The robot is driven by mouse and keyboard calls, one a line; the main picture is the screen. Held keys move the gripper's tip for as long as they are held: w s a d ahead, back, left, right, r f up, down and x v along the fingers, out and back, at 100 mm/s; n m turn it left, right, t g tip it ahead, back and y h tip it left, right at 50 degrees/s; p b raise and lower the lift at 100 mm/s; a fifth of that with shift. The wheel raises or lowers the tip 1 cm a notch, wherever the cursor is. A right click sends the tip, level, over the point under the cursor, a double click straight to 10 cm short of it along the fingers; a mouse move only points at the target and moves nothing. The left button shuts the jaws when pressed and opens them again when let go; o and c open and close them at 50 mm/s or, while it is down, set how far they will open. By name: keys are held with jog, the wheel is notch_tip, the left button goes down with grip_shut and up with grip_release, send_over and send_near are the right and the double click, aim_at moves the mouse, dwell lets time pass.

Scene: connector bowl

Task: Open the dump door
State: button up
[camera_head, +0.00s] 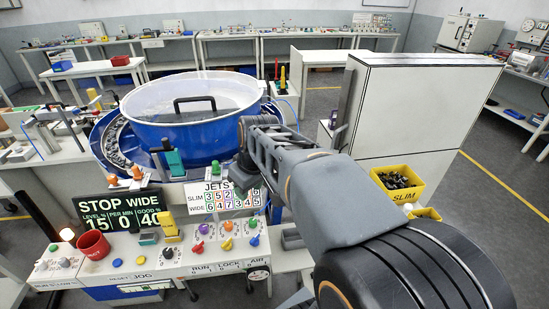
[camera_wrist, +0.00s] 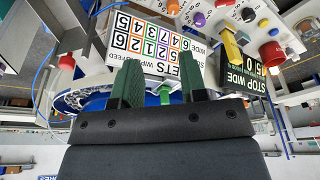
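A blue feeder bowl (camera_head: 190,125) stands under a clear lid with a black handle (camera_head: 195,104). A teal lever-like part (camera_head: 175,162) sits at its front. A small green tab (camera_head: 215,167) shows just above the JETS sign; a green tab also shows in the wrist view (camera_wrist: 165,94). I cannot tell for sure which part is the dump door. My gripper (camera_head: 243,178) hangs at the bowl's front right, near the JETS sign. In the wrist view its two green fingers (camera_wrist: 156,84) are apart and nothing is held; the green tab appears beyond the gap between them.
The JETS sign (camera_head: 220,197) and the STOP WIDE display (camera_head: 122,208) stand before the bowl. The control panel (camera_head: 190,250) in front carries knobs and a red cup-shaped part (camera_head: 93,245). A white cabinet (camera_head: 410,110) and yellow bin (camera_head: 400,183) are to the right.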

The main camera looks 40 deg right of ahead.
jog(key=w+d+r+n+y+p, duration=0.1)
jog(key=w+d+r+n, duration=0.2)
jog(key=d, duration=0.8)
jog(key=w+d+r+n+y+p, duration=0.1)
jog(key=w+d+n, duration=0.25)
jog(key=d, duration=0.65)
jog(key=shift+m, duration=0.35)
jog(key=x, duration=0.9)
jog(key=w+p+x, duration=0.1)
jog(key=x, duration=0.3)
jog(key=shift+a, duration=0.2)
grip_shut()
